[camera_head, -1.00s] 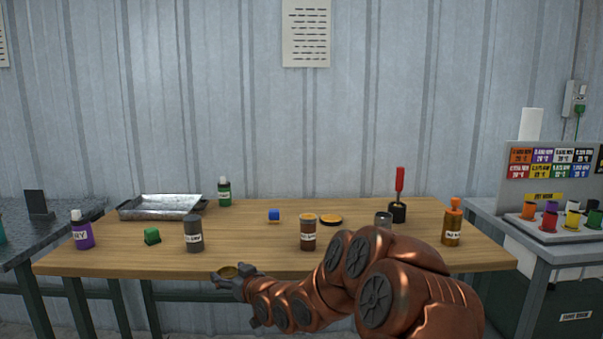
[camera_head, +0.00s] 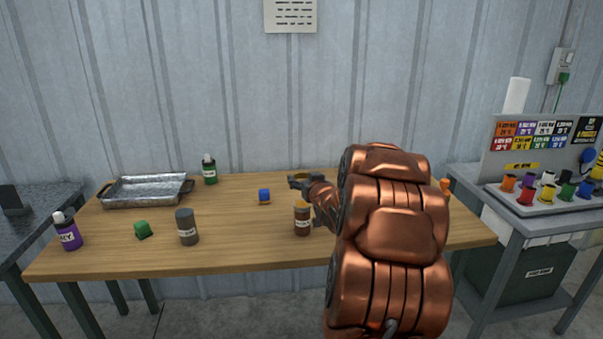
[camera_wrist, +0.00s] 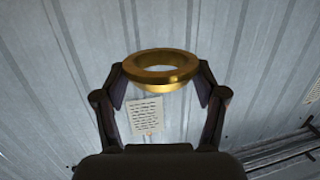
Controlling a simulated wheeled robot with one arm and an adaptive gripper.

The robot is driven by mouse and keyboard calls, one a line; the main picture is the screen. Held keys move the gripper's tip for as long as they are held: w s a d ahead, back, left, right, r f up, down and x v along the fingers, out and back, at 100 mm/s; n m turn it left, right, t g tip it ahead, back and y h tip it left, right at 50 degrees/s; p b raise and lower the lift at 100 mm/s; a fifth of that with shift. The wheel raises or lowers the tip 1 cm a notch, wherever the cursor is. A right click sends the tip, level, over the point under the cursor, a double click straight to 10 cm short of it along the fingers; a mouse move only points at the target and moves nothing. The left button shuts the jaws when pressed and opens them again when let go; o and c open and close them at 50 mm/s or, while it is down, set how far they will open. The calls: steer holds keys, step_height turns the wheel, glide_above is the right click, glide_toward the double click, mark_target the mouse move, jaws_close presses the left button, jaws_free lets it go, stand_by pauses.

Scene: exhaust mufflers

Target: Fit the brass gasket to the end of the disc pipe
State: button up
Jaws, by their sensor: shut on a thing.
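My gripper (camera_wrist: 160,82) is shut on the brass gasket (camera_wrist: 150,76), a gold ring with a thicker outer flange, held between the two fingertips in the wrist view. In the head view the gasket (camera_head: 299,176) is a small gold shape at my gripper (camera_head: 296,183), which is over the far middle part of the table, behind the brown bottle. I cannot make out a disc pipe in either current view. My arm hides the right part of the table.
A side table with coloured pots (camera_head: 525,196) stands right.

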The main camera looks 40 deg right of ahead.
mark_target(305, 206)
steer(key=shift+a+f+b, duration=0.1)
steer(key=shift+f+b, duration=1.15)
steer(key=shift+f, duration=1.7)
steer(key=shift+s+f+b, duration=0.1)
steer(key=shift+f+b, duration=0.65)
steer(key=shift+f, duration=0.15)
stand_by(0.3)
steer(key=o, duration=1.2)
steer(key=shift+s, duration=0.1)
steer(key=v, duration=0.7)
steer(key=shift+s+a, duration=0.1)
steer(key=shift+s, duration=0.05)
